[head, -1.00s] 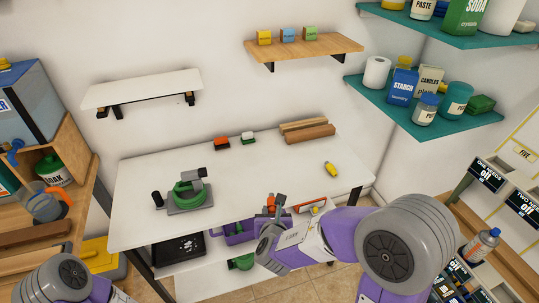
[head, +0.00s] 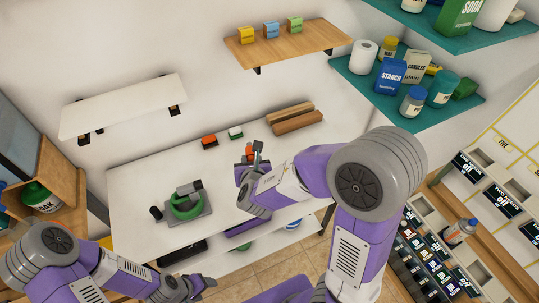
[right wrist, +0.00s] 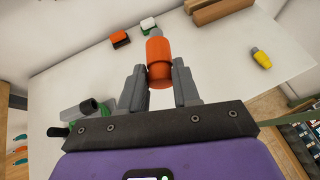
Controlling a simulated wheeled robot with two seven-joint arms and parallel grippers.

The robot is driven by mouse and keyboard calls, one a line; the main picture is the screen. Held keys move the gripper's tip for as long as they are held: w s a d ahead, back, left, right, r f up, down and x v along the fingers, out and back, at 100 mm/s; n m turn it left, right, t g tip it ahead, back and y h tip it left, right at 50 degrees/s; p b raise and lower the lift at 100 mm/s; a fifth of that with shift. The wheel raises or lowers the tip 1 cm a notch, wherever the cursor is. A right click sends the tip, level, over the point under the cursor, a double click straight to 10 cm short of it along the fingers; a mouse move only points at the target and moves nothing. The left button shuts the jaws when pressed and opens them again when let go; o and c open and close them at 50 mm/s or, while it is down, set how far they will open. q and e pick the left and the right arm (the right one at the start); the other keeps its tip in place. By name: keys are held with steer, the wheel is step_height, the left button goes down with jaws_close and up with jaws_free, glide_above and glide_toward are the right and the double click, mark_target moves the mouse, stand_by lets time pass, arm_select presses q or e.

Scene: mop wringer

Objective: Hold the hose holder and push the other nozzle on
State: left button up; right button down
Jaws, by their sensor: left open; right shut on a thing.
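The hose holder, a grey base with a coiled green hose (head: 187,207) and a grey upright part, sits on the left part of the white table. A black piece (head: 156,212) projects at its left side. My right gripper (head: 254,154) is shut on an orange nozzle (right wrist: 159,60), which sticks out beyond its fingers in the right wrist view. It is over the table, right of the hose holder and apart from it. My left gripper (head: 207,283) is open and empty, low at the table's front edge, below the hose holder.
A red block (head: 209,142) and a white-green block (head: 235,132) lie at the table's back, beside brown bars (head: 297,121). Wall shelves hang above. The table's front left is clear.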

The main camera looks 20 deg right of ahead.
arm_select(q)
step_height(320, 180, up, 9)
steer(key=p, duration=0.7)
steer(key=shift+c, duration=0.3)
